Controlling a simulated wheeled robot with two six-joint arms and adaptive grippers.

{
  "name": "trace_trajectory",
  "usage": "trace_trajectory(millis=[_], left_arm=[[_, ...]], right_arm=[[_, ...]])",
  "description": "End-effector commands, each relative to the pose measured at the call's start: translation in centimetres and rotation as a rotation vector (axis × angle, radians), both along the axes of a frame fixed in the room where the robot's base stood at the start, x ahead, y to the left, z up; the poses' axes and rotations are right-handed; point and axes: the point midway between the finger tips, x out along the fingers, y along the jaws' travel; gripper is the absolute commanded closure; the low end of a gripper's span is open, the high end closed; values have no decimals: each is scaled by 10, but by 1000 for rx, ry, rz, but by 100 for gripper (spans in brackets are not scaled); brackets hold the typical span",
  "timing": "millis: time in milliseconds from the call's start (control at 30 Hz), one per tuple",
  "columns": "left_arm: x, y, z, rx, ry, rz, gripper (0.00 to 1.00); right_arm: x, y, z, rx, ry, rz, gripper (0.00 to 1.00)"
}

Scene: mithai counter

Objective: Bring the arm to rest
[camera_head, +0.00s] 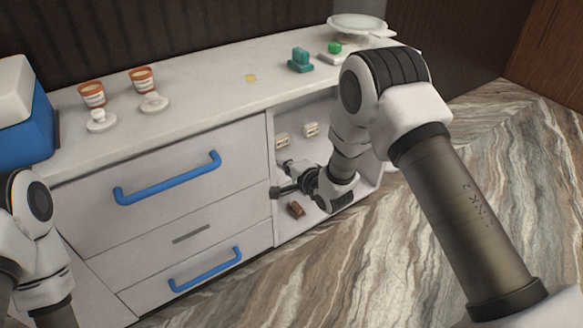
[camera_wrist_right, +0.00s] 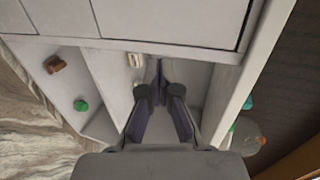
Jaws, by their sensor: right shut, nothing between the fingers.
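My right arm (camera_head: 455,210) reaches over to the open shelf bay of the white cabinet. Its gripper (camera_head: 278,192) is shut and empty in front of the bay, near the cabinet's drawer edge. In the right wrist view the dark fingers (camera_wrist_right: 158,66) are together with nothing between them, pointing toward the cabinet. My left arm (camera_head: 38,235) shows at the left edge; its gripper is out of the picture.
The cabinet has drawers with blue handles (camera_head: 170,180). The shelf bay holds small cream boxes (camera_head: 311,129) and a brown block (camera_head: 295,209). On the counter (camera_head: 215,95) stand two cups (camera_head: 92,94), a teal item (camera_head: 300,60) and a white dish (camera_head: 357,22). The marble floor at right is clear.

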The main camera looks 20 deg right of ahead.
Motion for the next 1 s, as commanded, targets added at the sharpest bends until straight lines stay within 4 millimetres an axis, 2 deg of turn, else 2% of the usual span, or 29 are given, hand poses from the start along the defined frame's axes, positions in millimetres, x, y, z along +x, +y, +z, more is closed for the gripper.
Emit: trace_trajectory(millis=[133, 333, 400, 467, 500, 567, 600, 667, 700, 767, 800, 833, 900, 1000], left_arm=[[0, 0, 2, 0, 1, 0, 46], [0, 0, 7, 0, 1, 0, 46], [0, 0, 24, 0, 1, 0, 46], [0, 0, 48, 0, 1, 0, 46], [0, 0, 64, 0, 1, 0, 46], [1, 0, 81, 0, 0, 0, 46], [1, 0, 92, 0, 0, 0, 46], [1, 0, 104, 0, 0, -1, 46], [1, 0, 111, 0, 0, -1, 46], [1, 0, 120, 0, 1, -1, 46], [1, 0, 124, 0, 1, -1, 46], [1, 0, 126, 0, 1, 0, 46], [1, 0, 121, 0, 1, 0, 46], [0, 0, 118, 0, 2, 0, 46]], right_arm=[[-17, -5, 6, -1, 1, -1, 100], [-21, -6, 8, 0, 6, -1, 100], [-27, -7, 9, 1, 32, -3, 100], [-47, -10, 3, 2, 99, -9, 100], [-72, -13, -10, 4, 175, -24, 100], [-116, -21, -33, -39, 302, -39, 100], [-149, -27, -46, -105, 388, -28, 100], [-202, -36, -63, -234, 516, 23, 100], [-238, -41, -71, -329, 597, 79, 100], [-293, -48, -77, -474, 712, 195, 100], [-330, -53, -79, -574, 785, 300, 100], [-356, -56, -78, -648, 832, 395, 100], [-402, -61, -79, -797, 898, 623, 100], [-433, -65, -75, -938, 898, 891, 100]])
